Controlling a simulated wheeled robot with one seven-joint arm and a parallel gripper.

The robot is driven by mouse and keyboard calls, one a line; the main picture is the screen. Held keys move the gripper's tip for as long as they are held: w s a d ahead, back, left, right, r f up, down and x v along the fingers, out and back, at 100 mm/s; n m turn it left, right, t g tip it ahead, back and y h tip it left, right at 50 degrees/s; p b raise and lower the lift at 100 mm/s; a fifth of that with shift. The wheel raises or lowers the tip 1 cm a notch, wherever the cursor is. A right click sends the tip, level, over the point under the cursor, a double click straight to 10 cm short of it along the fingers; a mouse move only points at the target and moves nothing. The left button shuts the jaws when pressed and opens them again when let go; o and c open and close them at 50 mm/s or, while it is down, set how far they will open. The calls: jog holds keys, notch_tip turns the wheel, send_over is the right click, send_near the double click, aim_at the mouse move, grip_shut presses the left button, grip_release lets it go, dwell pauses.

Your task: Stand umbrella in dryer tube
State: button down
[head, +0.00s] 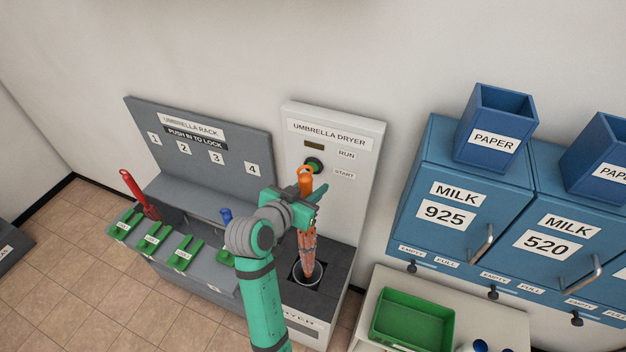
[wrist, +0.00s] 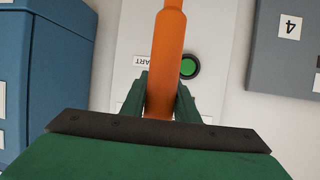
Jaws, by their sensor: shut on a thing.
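An orange umbrella (head: 308,247) hangs nearly upright, point down, over the round dryer tube (head: 308,273) in the dark top of the umbrella dryer (head: 336,130). Its lower tip is at the tube's mouth; I cannot tell how far in it is. My gripper (head: 306,192) is shut on the umbrella's orange handle, just below its top. In the wrist view the handle (wrist: 166,60) runs up between the two green fingers (wrist: 162,95). The green start button (head: 314,166) is on the dryer panel behind the handle, and it also shows in the wrist view (wrist: 189,67).
The grey umbrella rack (head: 200,140) is at the left, with a red umbrella (head: 138,192), a blue handle (head: 226,215) and several green slot levers. Blue milk boxes (head: 446,200) and a green tray (head: 412,320) on a pale counter are at the right.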

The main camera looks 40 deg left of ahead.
notch_tip(320, 180, down, 28)
jog(key=shift+r, duration=0.2)
dwell(1.8)
jog(key=c, duration=1.3)
grip_release()
jog(key=shift+f, duration=0.1)
jog(key=v, duration=1.1)
jog(key=shift+w, duration=0.1)
